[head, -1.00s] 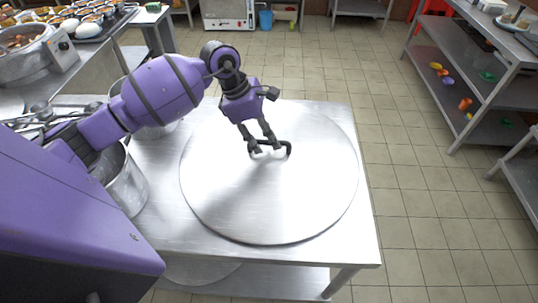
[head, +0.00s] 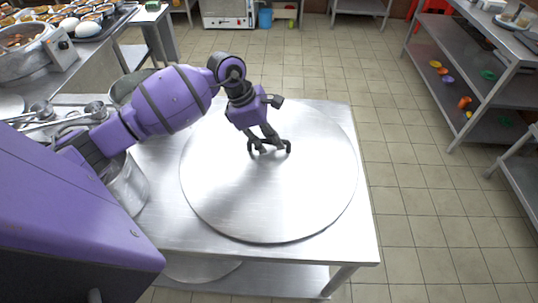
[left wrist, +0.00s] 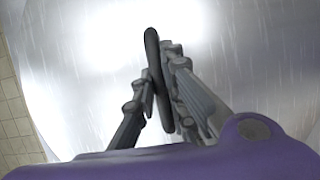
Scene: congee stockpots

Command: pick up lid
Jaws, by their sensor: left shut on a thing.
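The lid (head: 270,205) is a large round metal disc lying flat on the steel table. It has a dark loop handle (head: 287,147) at its middle. My left gripper (head: 269,146) reaches down over the lid and is shut on the handle. In the left wrist view the dark handle (left wrist: 153,50) runs between the two fingers of the left gripper (left wrist: 160,85), with the shiny lid (left wrist: 90,70) behind it. What lies under the lid is hidden. My right gripper is not in view.
The steel table (head: 355,245) shows bare edges around the lid. A metal pot (head: 127,190) stands left of the lid, partly behind my arm. Metal shelving (head: 480,80) with small coloured items stands at the right. The tiled floor between is clear.

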